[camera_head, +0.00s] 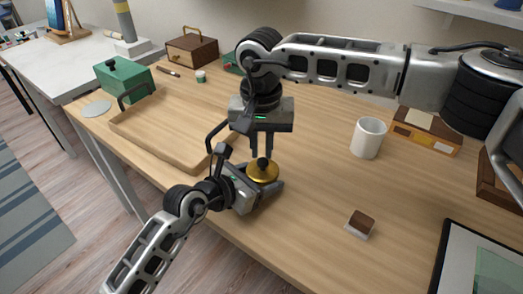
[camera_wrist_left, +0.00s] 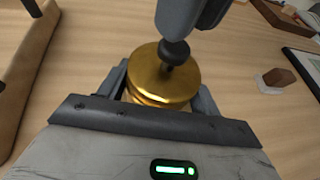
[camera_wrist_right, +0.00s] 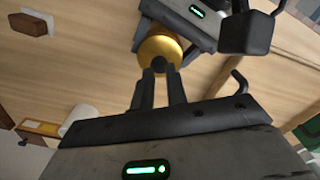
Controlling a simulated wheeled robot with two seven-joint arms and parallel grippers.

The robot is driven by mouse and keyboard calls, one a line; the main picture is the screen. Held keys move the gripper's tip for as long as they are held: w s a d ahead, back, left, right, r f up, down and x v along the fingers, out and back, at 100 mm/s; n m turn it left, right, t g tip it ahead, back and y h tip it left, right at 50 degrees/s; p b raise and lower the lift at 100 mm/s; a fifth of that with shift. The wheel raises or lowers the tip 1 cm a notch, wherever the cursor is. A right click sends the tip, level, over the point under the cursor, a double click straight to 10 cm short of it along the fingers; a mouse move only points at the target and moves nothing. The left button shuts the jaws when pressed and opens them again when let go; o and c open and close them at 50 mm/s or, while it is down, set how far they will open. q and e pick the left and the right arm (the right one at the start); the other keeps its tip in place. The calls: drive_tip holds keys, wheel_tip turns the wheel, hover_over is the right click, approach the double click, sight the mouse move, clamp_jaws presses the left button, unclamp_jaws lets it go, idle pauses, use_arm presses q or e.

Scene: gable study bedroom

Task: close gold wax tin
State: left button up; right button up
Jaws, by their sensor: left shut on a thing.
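The gold wax tin (camera_head: 263,179) is round and shiny, standing on the wooden desk near its front edge. Its gold lid (camera_wrist_left: 160,72), with a dark knob (camera_wrist_left: 174,53), is on top of the body; I cannot tell whether it is fully down. My left gripper (camera_wrist_left: 160,92) is shut on the tin's body from the side, a finger on either side. My right gripper (camera_head: 261,152) points down from above, its fingertips (camera_wrist_right: 160,75) a little apart at the knob. The fingers partly hide the knob in the head view.
A shallow wooden tray (camera_head: 150,127) lies left of the tin. A white mug (camera_head: 368,138) stands to the right, with a small brown-topped block (camera_head: 361,222) nearer the front. A green box (camera_head: 125,78) and a wooden box (camera_head: 191,48) are farther back.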

wheel_tip(320, 180, up, 2)
use_arm(q)
drive_tip(key=o, duration=1.5)
drive_tip(key=shift+c, duration=0.2)
use_arm(e)
drive_tip(key=shift+f+b, duration=0.4)
use_arm(q)
drive_tip(key=v, duration=1.6)
use_arm(e)
drive_tip(key=shift+f, duration=0.1)
drive_tip(key=shift+f+b, duration=1.55)
drive_tip(key=shift+f, duration=0.1)
use_arm(q)
wheel_tip(320, 180, down, 3)
drive_tip(key=shift+r, duration=0.15)
use_arm(e)
drive_tip(key=shift+r, duration=0.1)
